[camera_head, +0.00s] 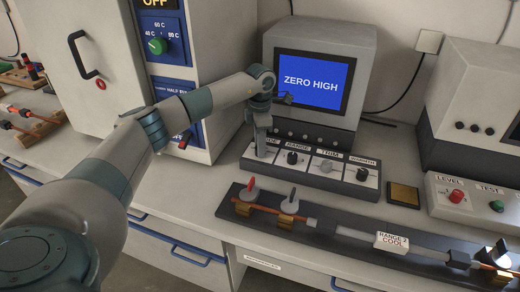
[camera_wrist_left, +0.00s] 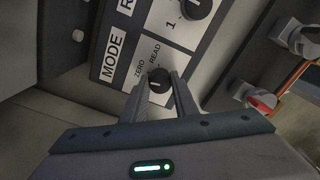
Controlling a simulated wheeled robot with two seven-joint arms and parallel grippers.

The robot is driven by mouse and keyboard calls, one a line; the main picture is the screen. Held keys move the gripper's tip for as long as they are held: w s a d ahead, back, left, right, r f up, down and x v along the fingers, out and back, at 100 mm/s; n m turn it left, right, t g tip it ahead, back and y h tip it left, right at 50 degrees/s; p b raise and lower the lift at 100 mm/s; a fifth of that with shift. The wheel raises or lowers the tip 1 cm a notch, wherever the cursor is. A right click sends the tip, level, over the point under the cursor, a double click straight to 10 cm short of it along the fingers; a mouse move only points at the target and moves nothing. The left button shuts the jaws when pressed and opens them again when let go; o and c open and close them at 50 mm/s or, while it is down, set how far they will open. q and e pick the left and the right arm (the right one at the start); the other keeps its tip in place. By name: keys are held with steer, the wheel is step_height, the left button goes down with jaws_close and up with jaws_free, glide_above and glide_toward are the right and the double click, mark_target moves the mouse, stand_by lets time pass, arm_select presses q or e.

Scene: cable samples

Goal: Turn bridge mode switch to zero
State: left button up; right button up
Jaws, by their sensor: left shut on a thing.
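The bridge box (camera_head: 320,62) has a blue screen (camera_head: 312,83) that reads "ZERO HIGH". Its control strip carries labelled knobs; the leftmost label is partly hidden by my gripper. My left gripper (camera_head: 262,143) reaches down to that leftmost knob. In the left wrist view, the mode switch (camera_wrist_left: 158,80) is a small black round knob below the labels MODE, ZERO and READ. My left gripper (camera_wrist_left: 157,90) is shut on it, one finger on each side. Which label the knob points to is hard to tell. My right gripper is out of view.
A dark rail (camera_head: 330,232) with a cable sample and clamps lies in front. An oven-like cabinet (camera_head: 100,60) stands at left, close to my arm.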

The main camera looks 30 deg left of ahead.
arm_select(q)
steer(key=shift+m+b, duration=0.4)
steer(key=shift+m, duration=0.7)
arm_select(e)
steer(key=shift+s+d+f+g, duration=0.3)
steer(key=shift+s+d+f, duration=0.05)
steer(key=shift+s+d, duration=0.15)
arm_select(q)
steer(key=o, duration=1.1)
steer(key=shift+c, duration=0.2)
steer(key=shift+r, duration=0.1)
